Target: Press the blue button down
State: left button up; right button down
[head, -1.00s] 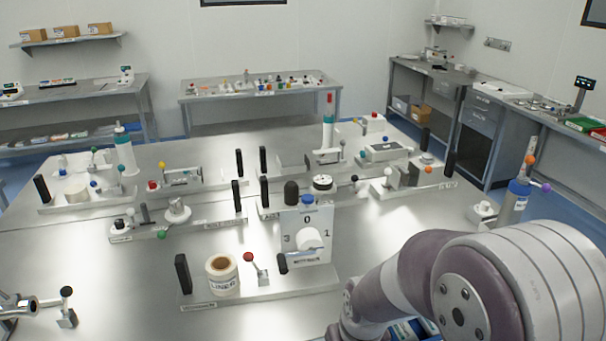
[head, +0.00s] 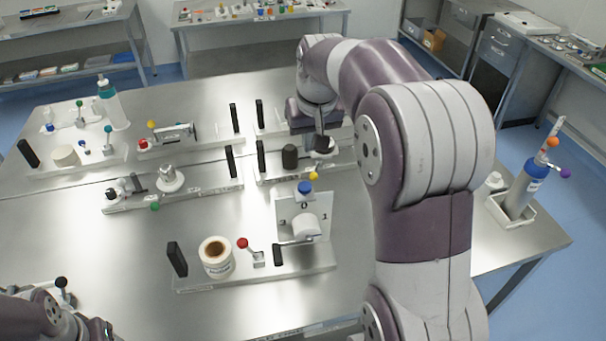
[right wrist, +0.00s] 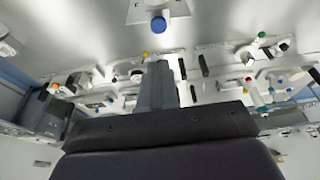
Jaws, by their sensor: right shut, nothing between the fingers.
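The blue button (head: 305,187) sits on top of a white panel box (head: 290,208) with printed numerals and a white knob. In the right wrist view the blue button (right wrist: 158,24) shows near the top edge, apart from the fingers. My right gripper (head: 320,132) is over the table behind the button in the head view, partly hidden by my own arm. In the right wrist view its fingers (right wrist: 157,68) are together and empty.
A white tape roll (head: 216,258) and a red-knobbed lever (head: 243,243) stand left of the panel. A black knob (head: 290,157) and a yellow ball (head: 313,176) are close behind the button.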

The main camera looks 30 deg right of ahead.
aim_at(306, 189)
jog(key=p+x, duration=0.1)
jog(key=x, duration=0.8)
jog(key=p+x, duration=0.1)
jog(key=x, duration=0.3)
jog(key=shift+s+f+p, duration=0.25)
jog(key=shift+f+p, duration=0.05)
jog(key=shift+f, duration=0.35)
jog(key=shift+s, duration=0.1)
notch_tip(306, 189, down, 2)
jog(key=shift+f+b, duration=0.15)
jog(key=shift+b, duration=0.95)
jog(key=shift+s+a, duration=0.15)
jog(key=shift+s, duration=0.05)
